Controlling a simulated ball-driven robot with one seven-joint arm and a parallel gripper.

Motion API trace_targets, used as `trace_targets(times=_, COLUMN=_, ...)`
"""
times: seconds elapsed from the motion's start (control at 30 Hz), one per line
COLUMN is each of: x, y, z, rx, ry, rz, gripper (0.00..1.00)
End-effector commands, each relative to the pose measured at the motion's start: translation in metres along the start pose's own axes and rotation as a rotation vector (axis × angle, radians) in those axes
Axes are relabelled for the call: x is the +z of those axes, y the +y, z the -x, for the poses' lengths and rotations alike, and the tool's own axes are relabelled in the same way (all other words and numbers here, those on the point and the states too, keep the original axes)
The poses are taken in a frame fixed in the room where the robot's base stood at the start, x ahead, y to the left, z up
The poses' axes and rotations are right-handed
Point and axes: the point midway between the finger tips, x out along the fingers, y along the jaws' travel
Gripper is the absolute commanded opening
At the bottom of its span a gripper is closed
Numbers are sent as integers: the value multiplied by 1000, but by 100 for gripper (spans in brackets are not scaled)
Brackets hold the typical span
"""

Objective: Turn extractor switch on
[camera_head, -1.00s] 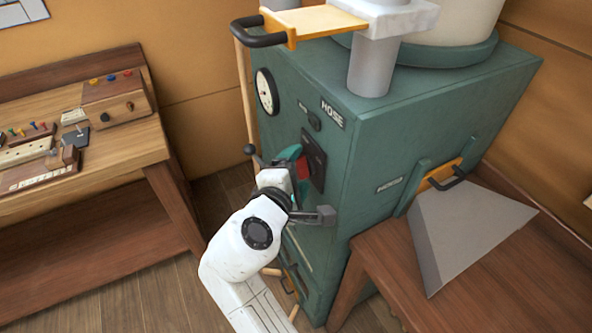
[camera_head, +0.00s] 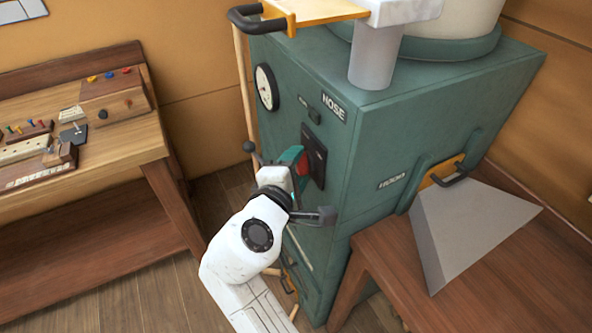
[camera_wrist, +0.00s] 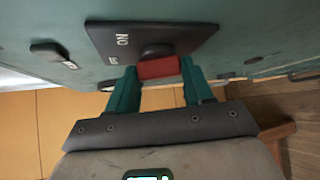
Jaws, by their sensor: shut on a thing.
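The extractor switch is a red lever (camera_wrist: 158,68) on a black plate (camera_wrist: 112,38) on the front of the green cabinet. The plate bears the word ON, upside down in the wrist view; smaller lettering is unclear. My gripper (camera_wrist: 156,80) has its two green fingers on either side of the red lever and is shut on it. In the head view, the black plate (camera_head: 316,160) is on the cabinet's left-facing side, and my gripper (camera_head: 297,160) reaches it from the left. My fingers and wrist partly hide the lever there.
A yellow shelf with a black handle (camera_head: 258,20) juts out above. A wooden bench (camera_head: 150,135) stands left, and a grey wedge (camera_head: 455,235) lies on a table right.

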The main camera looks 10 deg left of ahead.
Motion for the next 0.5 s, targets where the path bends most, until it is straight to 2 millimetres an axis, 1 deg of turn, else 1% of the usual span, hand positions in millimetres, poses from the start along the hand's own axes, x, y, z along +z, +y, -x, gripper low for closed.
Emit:
trace_targets(times=0.03, x=-2, y=-7, z=-2, rx=17, ry=0, rz=-17, gripper=21)
trace_targets(times=0.5, x=-3, y=-15, z=-3, rx=236, ry=-1, rz=-236, gripper=21)
